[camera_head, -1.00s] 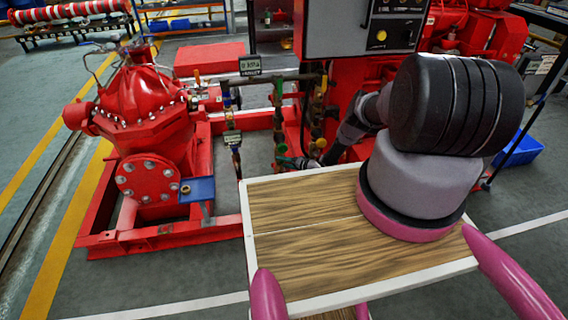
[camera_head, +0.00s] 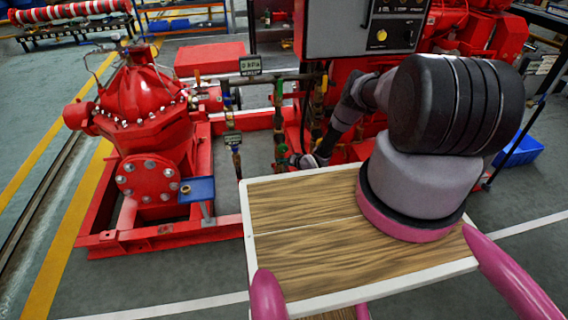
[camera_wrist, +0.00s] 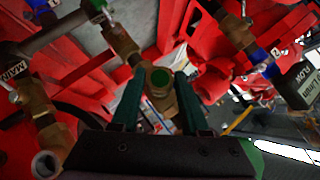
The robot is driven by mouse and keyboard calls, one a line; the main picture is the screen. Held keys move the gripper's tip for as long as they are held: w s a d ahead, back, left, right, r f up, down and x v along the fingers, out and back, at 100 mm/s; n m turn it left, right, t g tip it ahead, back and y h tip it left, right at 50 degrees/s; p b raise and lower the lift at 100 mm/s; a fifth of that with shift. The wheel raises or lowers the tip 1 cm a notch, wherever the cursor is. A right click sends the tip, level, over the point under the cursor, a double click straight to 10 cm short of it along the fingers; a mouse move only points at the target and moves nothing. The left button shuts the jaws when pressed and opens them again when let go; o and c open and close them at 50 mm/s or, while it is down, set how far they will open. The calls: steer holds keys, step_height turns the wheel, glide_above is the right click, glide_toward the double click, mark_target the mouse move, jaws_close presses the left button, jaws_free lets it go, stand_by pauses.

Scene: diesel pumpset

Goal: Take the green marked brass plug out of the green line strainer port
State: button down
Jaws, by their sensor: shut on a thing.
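In the wrist view, the brass plug (camera_wrist: 160,77) with a green mark on its end sits between the green fingers of my gripper (camera_wrist: 158,92). The fingers are shut on it. A brass fitting (camera_wrist: 122,45), apparently the strainer body, lies just beyond it. I cannot tell whether the plug is still seated in its port. In the head view, my gripper (camera_head: 284,161) is small and dark at the pipework, beside a green-marked part (camera_head: 282,149). The plug itself is too small to make out there.
A small blue tray (camera_head: 204,189) with a brass ring on it stands beside the red pump (camera_head: 148,100). A grey control box (camera_head: 365,28) hangs above. In the wrist view, a blue-banded valve line (camera_wrist: 262,58) is at right.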

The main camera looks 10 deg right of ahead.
steer(key=shift+r+n+h, duration=0.1)
steer(key=shift+n+h, duration=0.4)
steer(key=shift+h, duration=0.4)
steer(key=shift+a, duration=0.1)
